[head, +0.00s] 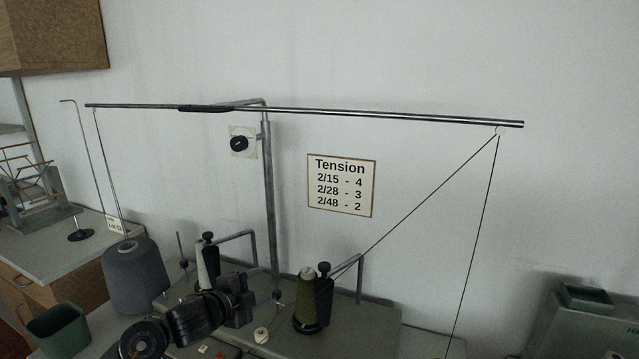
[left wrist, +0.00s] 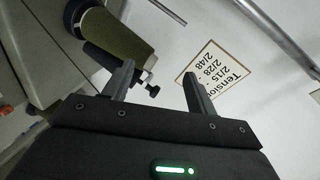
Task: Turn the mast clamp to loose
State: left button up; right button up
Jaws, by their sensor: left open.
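The mast clamp shows in the head view as a round black knob (head: 239,143) on a small pale plate, beside the upper part of the upright grey mast (head: 270,200). Any marks on the plate are too small to read, so its setting is unclear. My left gripper (head: 240,290) is low in the head view, below and apart from the knob, among the machine parts. In the left wrist view its two fingers (left wrist: 158,72) are spread with nothing between them. The clamp knob cannot be made out in that view. My right gripper is not in view.
A long rod (head: 380,115) crosses the mast's top, with threads hanging down. A grey cone (head: 135,275) and an olive cone (head: 308,290), also in the left wrist view (left wrist: 118,35), stand near my left arm. A Tension sign (head: 341,185) hangs right of the mast.

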pick_arm(q)
jog(key=s+a+f+n+g+y, duration=0.25)
jog(key=s+f+n+y, duration=0.25)
jog(key=s+f+n, duration=0.85)
jog(key=s+a+f+n+g+y, duration=0.1)
jog(key=s+a+f+n+g, duration=0.15)
jog(key=s, duration=0.75)
jog(key=s+a+f+n+g+y, duration=0.1)
jog(key=s+a+f+g, duration=0.2)
jog(key=s, duration=0.7)
jog(key=s+a+f+n+g, duration=0.15)
jog(key=s+f, duration=0.25)
jog(key=s, duration=0.6)
notch_tip(320, 180, down, 28)
jog(key=s+b, duration=0.1)
jog(key=s, duration=0.1)
jog(key=s+a+f+g+b, duration=0.1)
jog(key=s+a+f+g, duration=0.1)
jog(key=s+f, duration=1.3)
jog(key=shift+s+a+f+y, duration=0.3)
jog(key=shift+s+a, duration=0.05)
jog(key=shift+a, duration=0.25)
